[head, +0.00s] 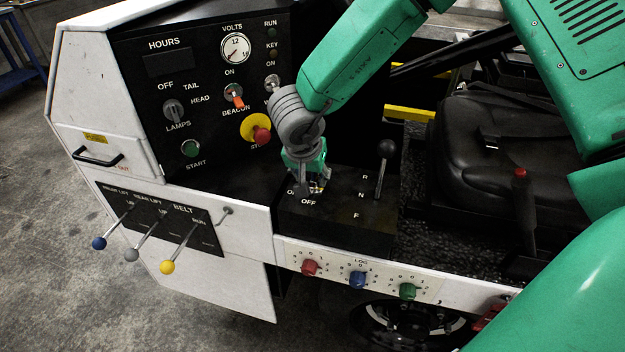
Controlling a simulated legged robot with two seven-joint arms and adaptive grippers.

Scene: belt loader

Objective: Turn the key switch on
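My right gripper (309,186) comes down from above onto the black console box (335,225), over the spot with the OFF lettering and a partly covered label beside it. The key switch itself is mostly hidden behind the gripper there; only a small pale bit shows by the fingertips. I cannot tell whether the fingers are shut on it or which way the key points. My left gripper is out of view.
The dark panel has a red stop button (262,135) and an orange-tipped beacon switch (237,99). Colored dials (357,280) line the front edge. A black seat (485,135) is at right.

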